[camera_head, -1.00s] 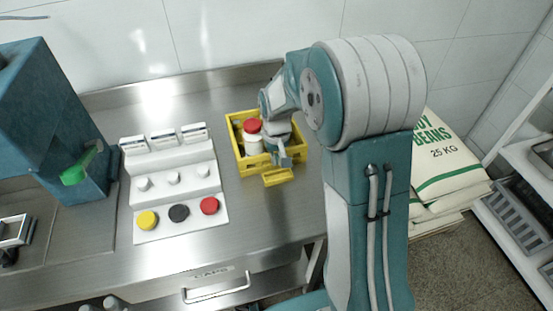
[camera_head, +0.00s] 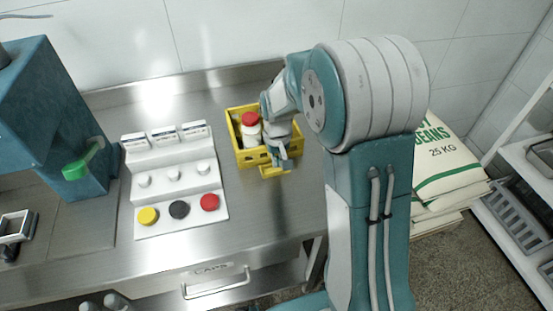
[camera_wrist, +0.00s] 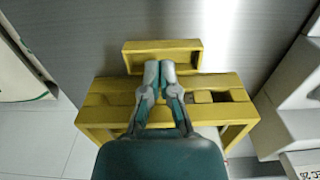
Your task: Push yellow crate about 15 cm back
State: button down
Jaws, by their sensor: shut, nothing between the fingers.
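The yellow crate (camera_head: 238,140) stands on the steel counter, holding a white bottle with a red cap (camera_head: 250,119). Its front has a yellow handle ledge (camera_head: 262,170) that sticks out toward me. My gripper (camera_head: 280,161) is over the front of the crate, close to the handle, and partly hides it. In the wrist view my gripper (camera_wrist: 160,67) is shut with nothing between its fingers. Its fingertips are against or just above the handle (camera_wrist: 160,46), near the crate's front wall (camera_wrist: 105,98); whether they touch I cannot tell.
A white stepped stand (camera_head: 180,185) with yellow, black and red caps is left of the crate. The blue mill (camera_head: 45,125) with a green handle is farther left. The steel wall edge lies behind the crate with some counter between. Bean sacks (camera_head: 440,165) are at right.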

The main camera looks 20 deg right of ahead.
notch_tip(320, 180, up, 10)
jog(key=s+r+t, duration=0.2)
jog(key=s+r, duration=0.2)
jog(key=s, duration=0.7)
jog(key=s+r+t, duration=0.3)
jog(key=s+r, duration=0.2)
jog(key=s, duration=0.7)
jog(key=shift+r+t, duration=0.25)
jog(key=shift+t, duration=0.05)
